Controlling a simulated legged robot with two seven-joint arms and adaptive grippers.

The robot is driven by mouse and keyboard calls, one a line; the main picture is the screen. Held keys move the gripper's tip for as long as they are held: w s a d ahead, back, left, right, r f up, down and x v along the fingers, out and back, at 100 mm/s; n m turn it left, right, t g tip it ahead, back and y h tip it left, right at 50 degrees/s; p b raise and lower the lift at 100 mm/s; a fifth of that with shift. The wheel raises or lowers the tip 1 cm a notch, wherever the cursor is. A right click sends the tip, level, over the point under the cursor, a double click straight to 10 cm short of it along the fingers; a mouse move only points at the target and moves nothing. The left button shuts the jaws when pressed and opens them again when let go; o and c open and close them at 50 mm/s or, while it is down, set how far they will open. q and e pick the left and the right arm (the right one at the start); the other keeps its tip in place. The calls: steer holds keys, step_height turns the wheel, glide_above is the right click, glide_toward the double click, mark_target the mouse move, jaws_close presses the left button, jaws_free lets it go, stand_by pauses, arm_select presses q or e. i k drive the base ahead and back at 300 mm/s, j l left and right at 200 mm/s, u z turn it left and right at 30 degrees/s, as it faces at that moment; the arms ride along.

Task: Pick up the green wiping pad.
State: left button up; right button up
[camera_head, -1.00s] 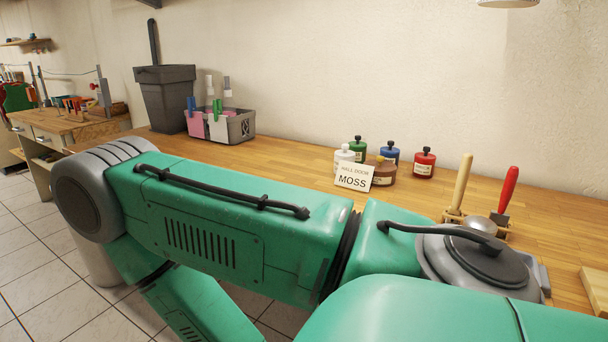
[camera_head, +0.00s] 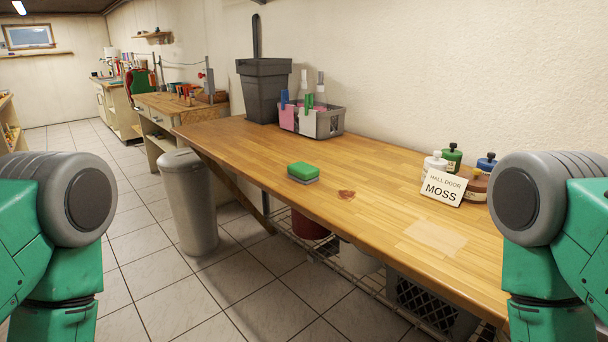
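The green wiping pad (camera_head: 303,171) lies on the wooden workbench (camera_head: 255,150), near its front edge. It has a green top and a grey lower layer. Nothing touches it. Green and grey links of my two arms show at the left and right edges of the head view. Neither gripper is in the picture.
A dark tall bin (camera_head: 264,90) and a grey caddy (camera_head: 320,121) stand at the back of the bench. Several bottles and a "HALL DOOR MOSS" card (camera_head: 442,187) are at the right. A reddish stain (camera_head: 346,194) marks the bench. A grey trash can (camera_head: 188,200) stands on the floor.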

mark_target(305, 174)
steer(key=z, duration=0.3)
steer(key=i+j+z, duration=0.1)
steer(key=j+z, duration=0.15)
steer(key=z, duration=0.25)
steer(key=i+j+z, duration=0.1)
steer(key=j+z, duration=0.15)
steer(key=z, duration=0.2)
steer(key=j+z, duration=0.3)
steer(key=z, duration=0.2)
steer(key=j+z, duration=0.25)
steer(key=z, duration=0.2)
